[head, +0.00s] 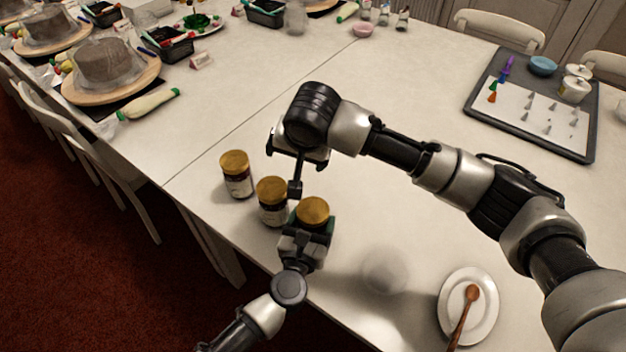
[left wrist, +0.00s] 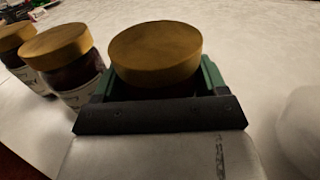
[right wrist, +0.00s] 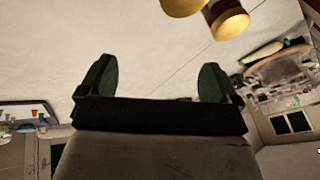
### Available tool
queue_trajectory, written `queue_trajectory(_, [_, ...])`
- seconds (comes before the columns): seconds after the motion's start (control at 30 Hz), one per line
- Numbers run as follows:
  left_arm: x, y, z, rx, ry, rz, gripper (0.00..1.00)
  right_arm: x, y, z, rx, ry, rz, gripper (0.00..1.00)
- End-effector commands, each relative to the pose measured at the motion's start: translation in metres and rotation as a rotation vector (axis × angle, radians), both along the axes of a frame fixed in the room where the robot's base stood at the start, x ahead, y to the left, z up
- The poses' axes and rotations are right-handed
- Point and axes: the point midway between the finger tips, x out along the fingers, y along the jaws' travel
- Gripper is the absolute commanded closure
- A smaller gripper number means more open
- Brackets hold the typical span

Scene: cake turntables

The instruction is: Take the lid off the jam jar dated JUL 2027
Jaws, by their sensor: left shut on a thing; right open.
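Three jam jars with gold lids stand in a slanting row near the table's edge: a far jar (head: 238,185), a middle jar (head: 271,213) and a near jar, whose lid (head: 312,211) is on. My left gripper (head: 308,233) is shut around the near jar below its lid; the left wrist view shows this lid (left wrist: 155,52) between the green fingers. The date labels are too small or hidden to read. My right gripper (head: 288,168) is open and empty above the table, behind the jars; two gold lids (right wrist: 228,18) show beyond its fingers in the right wrist view.
A white plate (head: 484,329) with a wooden spoon (head: 465,315) lies at the lower right. A grey tray (head: 584,150) with piping tips is at the right back. Cake turntables (head: 130,88) stand at the left back. The middle of the table is mostly clear.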

Motion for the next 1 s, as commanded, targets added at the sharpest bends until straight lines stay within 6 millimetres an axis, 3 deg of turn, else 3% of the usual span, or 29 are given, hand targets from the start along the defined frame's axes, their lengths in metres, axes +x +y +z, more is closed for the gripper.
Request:
queue_trajectory(0.1, [0.000, 0.000, -0.001, 0.001, 0.002, 0.000, 0.94, -0.030, -0.015, -0.010, -0.087, 0.203, -0.022, 0.07])
queue_trajectory(0.3, [0.000, 0.000, -0.001, 0.001, 0.002, 0.000, 0.94, -0.059, -0.029, -0.013, -0.178, 0.377, -0.021, 0.07])
queue_trajectory(0.47, [0.000, 0.000, -0.001, 0.000, 0.001, 0.000, 0.94, -0.063, -0.032, -0.025, -0.192, 0.404, -0.022, 0.07])
queue_trajectory(0.8, [0.000, 0.000, -0.001, 0.001, 0.002, 0.000, 0.94, -0.062, -0.031, -0.076, -0.192, 0.402, -0.022, 0.07])
queue_trajectory(1.0, [0.000, 0.000, -0.001, 0.001, 0.002, 0.000, 0.94, -0.062, -0.032, -0.091, -0.192, 0.400, -0.021, 0.07])
